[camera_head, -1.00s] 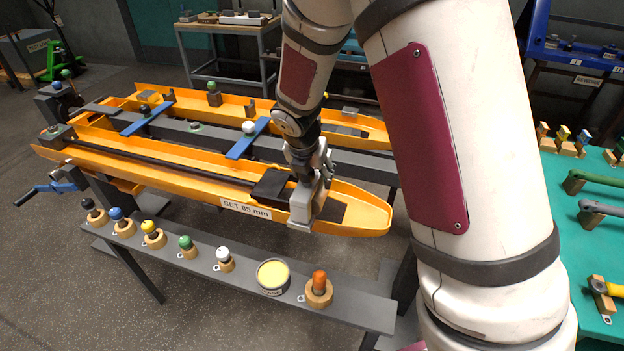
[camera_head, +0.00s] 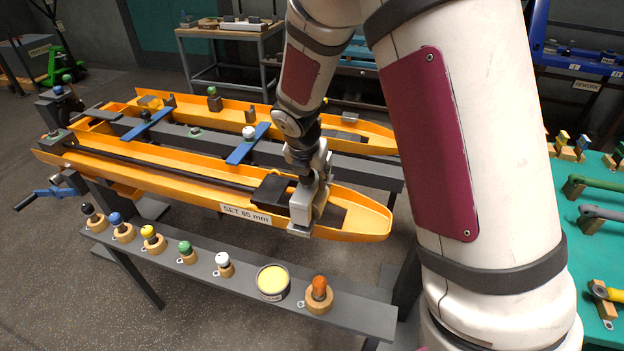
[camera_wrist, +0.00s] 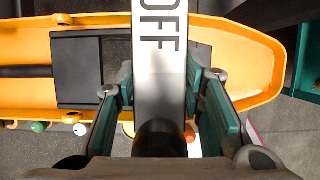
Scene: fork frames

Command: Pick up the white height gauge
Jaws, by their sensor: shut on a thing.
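My gripper (camera_head: 306,205) is over the near orange channel, by its right end. It is shut on a pale block, whose white face with black letters "OFF" (camera_wrist: 159,45) shows between the teal finger pads in the wrist view. In the head view the pale block (camera_head: 303,212) stands upright at the channel's front wall; I cannot tell whether it touches the channel. A small white-knobbed piece on a wooden base (camera_head: 223,264) stands on the grey front rail, apart from my gripper.
The rail (camera_head: 345,306) also holds black, blue, yellow, green and orange knobbed pieces and a yellow-topped can (camera_head: 272,282). A black block (camera_head: 270,190) is just left of my gripper in the orange channel (camera_head: 365,222). A green table (camera_head: 592,245) is at right.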

